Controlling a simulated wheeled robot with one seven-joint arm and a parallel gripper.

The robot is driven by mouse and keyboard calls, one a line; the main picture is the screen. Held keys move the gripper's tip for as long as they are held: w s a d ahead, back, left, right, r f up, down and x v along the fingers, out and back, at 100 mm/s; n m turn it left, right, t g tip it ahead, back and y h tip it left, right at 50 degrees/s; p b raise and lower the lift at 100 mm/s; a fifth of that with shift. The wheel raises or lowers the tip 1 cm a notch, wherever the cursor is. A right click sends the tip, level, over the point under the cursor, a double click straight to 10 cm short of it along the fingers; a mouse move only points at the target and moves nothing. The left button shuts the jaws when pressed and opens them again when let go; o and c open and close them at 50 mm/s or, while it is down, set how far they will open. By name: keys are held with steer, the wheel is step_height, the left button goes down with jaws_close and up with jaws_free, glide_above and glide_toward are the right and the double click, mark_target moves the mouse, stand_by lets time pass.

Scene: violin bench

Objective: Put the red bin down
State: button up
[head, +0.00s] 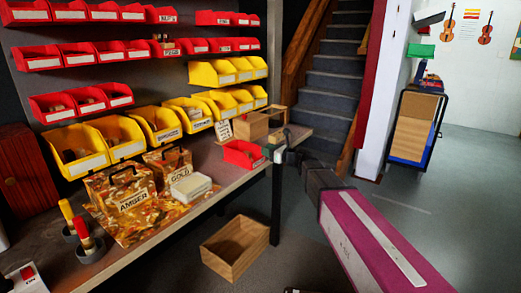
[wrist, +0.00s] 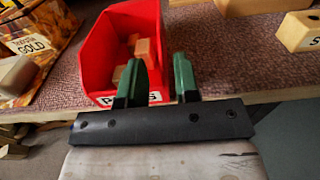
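The red bin (head: 240,154) is at the far right end of the bench, upright, near the front edge. In the wrist view the red bin (wrist: 98,62) holds several brown blocks (wrist: 140,48) and has a white label on its front, partly hidden by my gripper. It looks to rest on the bench top. My gripper (wrist: 164,75) has green fingers on either side of the bin's right wall, one inside and one outside. A gap shows between the inner finger and the wall, so the fingers look open. My gripper (head: 281,147) also shows in the head view, right of the bin.
Wooden boxes (head: 250,126) stand behind the bin on the bench (head: 215,165). Amber and gold printed bags (head: 122,203) and pale blocks (head: 191,187) lie to the left. A wooden crate (head: 235,248) is on the floor below. Racks of red and yellow bins line the wall.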

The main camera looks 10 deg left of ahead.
steer(key=s+d+f+n+g+h, duration=0.2)
steer(key=s+d+f+n+h, duration=0.3)
steer(key=d, duration=0.8)
steer(key=s+d+f+n+g+h, duration=0.2)
steer(key=s+d+f+n+h, duration=0.4)
steer(key=s+d+f+n, duration=0.4)
steer(key=s+d+f+n+g+h, duration=0.2)
steer(key=s+d+f+n+h, duration=0.3)
steer(key=d+f, duration=0.5)
steer(key=s+d+n, duration=0.2)
steer(key=d, duration=0.4)
steer(key=shift+s+d+f+g, duration=0.15)
steer(key=shift+s+d+g, duration=0.15)
steer(key=shift+s+d, duration=0.1)
